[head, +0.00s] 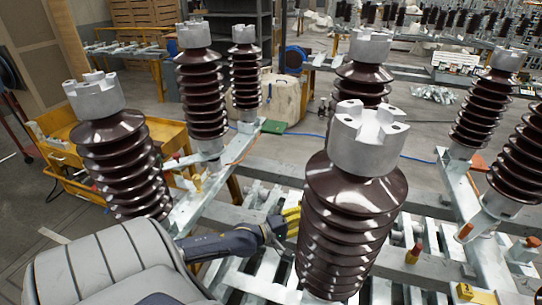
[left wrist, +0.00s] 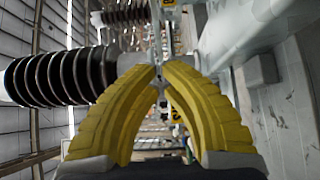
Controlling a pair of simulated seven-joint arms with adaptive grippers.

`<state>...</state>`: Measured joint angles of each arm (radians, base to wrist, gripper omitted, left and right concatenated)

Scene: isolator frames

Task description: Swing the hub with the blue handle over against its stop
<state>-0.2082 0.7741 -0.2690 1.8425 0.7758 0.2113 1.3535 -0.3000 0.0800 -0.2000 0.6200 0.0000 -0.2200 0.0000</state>
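I cannot make out a hub with a blue handle in either view. My left gripper (head: 298,218) reaches in from the left in the head view, its yellow fingers just left of the large front insulator (head: 345,225). In the left wrist view my left gripper (left wrist: 159,70) has its two curved fingers converging, their tips together or nearly so. Nothing shows held between them. A brown ribbed insulator (left wrist: 60,78) lies across the left of that view, beyond the fingers. My right gripper is in neither view.
Several brown insulators with grey castellated caps stand on metal frames, one at the left (head: 120,165). Orange-red handles, one at the right (head: 465,231), sit on the frames. A yellow cart (head: 60,155) stands at the left. Slatted metal beams lie below my gripper.

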